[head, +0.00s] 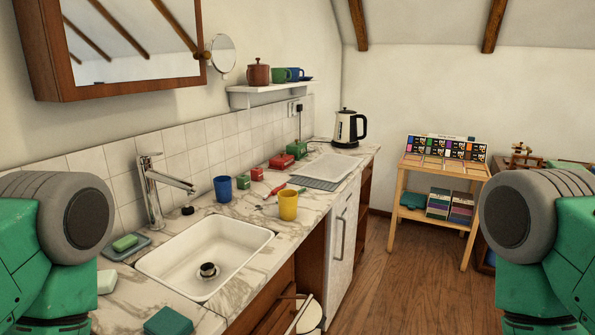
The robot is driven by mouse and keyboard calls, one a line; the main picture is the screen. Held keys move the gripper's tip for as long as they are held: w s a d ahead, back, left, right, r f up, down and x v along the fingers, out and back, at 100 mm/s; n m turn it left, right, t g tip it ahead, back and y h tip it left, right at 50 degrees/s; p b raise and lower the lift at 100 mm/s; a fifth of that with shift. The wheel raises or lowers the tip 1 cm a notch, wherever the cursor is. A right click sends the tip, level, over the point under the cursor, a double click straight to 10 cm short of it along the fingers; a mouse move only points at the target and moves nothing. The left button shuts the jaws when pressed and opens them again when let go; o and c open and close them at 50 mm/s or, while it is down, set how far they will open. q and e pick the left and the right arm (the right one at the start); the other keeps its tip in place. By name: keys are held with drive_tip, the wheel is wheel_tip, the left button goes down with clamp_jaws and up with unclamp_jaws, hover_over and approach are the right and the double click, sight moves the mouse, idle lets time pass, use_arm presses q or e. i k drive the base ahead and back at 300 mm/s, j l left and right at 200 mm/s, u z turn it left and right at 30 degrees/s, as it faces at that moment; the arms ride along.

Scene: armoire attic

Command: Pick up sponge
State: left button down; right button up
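A small green block with a paler lower edge (125,242) lies on a blue-grey dish (139,248) at the left of the sink; it looks like the sponge, though it is small in the view. A white block (107,281), perhaps soap, lies on the counter nearer to me, partly beside my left arm. A teal block (168,322) sits at the front counter edge, cut off by the bottom of the picture. My two arms show at the left and right edges as green links with grey round joints. Neither gripper's fingers are in the picture.
The white sink (206,252) is set in the marble counter (240,207), with a chrome tap (152,190) behind it. A blue cup (223,188) and a yellow cup (288,204) stand beyond. A kettle (349,128) is at the far end. The wooden floor (395,270) is clear.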

sight(107, 280)
drive_tip(key=u, duration=1.25)
